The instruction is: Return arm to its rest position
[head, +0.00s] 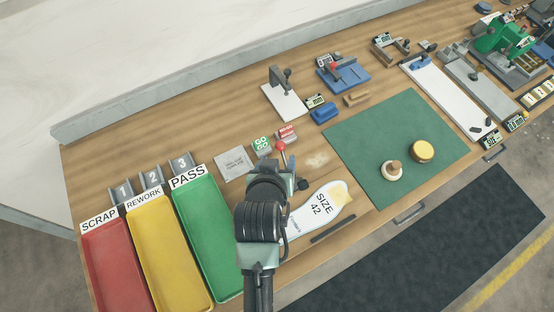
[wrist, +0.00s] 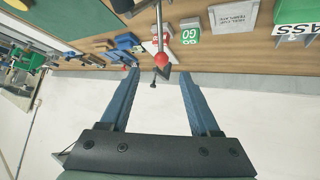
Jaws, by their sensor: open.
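My gripper (wrist: 159,74) is open, its two blue fingers apart with nothing held between them in the wrist view. A red ball knob (wrist: 162,60) on a thin metal lever shows between the fingertips in that view; I cannot tell how far off it is. In the head view my arm (head: 260,220) reaches over the wooden bench, left of centre, and its links hide most of my gripper. The same red knob (head: 280,146) stands just beyond my arm. A white SIZE 42 insole sheet (head: 320,205) lies to the right, partly covered by my arm.
Red (head: 108,262), yellow (head: 163,250) and green (head: 212,235) trays lie left of my arm. GO (head: 262,146) and NO GO (head: 287,135) blocks stand beyond it. A green mat (head: 400,135) with two round pieces lies right. Fixtures line the back; a dark floor mat (head: 430,245) is in front.

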